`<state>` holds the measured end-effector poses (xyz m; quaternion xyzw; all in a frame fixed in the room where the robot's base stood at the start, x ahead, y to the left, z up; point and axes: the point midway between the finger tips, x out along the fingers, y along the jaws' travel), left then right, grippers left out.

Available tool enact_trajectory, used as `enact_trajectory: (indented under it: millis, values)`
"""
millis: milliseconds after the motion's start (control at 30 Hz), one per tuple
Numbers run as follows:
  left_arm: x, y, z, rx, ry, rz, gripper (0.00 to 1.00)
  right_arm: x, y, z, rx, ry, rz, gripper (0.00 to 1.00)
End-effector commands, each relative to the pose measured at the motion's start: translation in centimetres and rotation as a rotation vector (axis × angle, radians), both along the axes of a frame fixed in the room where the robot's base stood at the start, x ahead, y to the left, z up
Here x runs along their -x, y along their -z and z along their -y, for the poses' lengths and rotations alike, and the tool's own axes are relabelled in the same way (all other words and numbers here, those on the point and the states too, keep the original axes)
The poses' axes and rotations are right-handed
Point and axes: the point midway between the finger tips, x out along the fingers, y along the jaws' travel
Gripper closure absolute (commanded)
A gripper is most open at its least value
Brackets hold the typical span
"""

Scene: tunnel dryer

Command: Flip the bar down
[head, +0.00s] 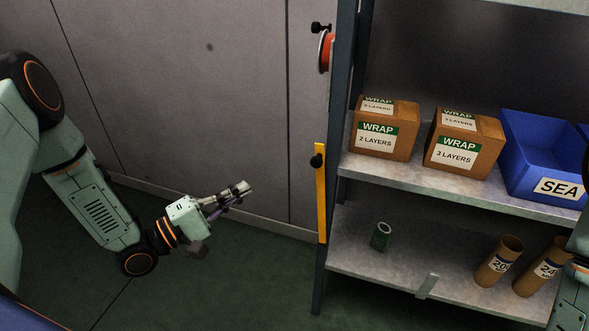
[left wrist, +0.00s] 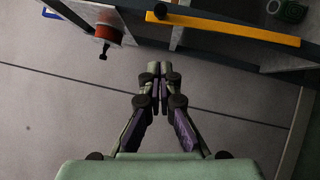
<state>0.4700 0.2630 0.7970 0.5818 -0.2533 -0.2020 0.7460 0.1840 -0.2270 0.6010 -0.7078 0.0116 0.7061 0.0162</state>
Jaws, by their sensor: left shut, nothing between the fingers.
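The yellow bar (head: 321,195) stands upright along the shelf's left post, with a black knob near its top end. In the left wrist view the yellow bar (left wrist: 235,30) runs across the upper right, its knob at the left end. My left gripper (head: 244,188) is to the left of the bar and apart from it, in front of the grey wall. In the left wrist view its fingers (left wrist: 160,70) are together with nothing between them. My right gripper is out of view.
A red reel (head: 326,52) with a black knob is above the bar on the post. The shelf (head: 440,188) holds two WRAP boxes (head: 384,130) and a blue bin (head: 545,150). Below are a green roll (head: 381,237) and brown tubes (head: 498,262). Space between gripper and bar looks clear.

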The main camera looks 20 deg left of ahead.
Motion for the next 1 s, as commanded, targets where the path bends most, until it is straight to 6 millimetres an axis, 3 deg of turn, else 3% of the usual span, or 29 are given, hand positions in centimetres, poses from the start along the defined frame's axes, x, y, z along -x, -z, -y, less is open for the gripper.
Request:
enact_trajectory:
  millis: [633, 800, 1000]
  values:
    - [-7.4, -1.3, 6.1, -0.003, 0.005, 0.004, 1.0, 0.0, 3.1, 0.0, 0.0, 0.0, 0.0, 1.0]
    - [-7.6, -1.8, 8.3, -0.002, 0.005, 0.0, 1.0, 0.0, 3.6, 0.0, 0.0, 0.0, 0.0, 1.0]
    - [-7.8, -2.3, 9.5, 0.0, 0.002, 0.0, 1.0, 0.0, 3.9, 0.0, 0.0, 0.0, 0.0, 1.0]
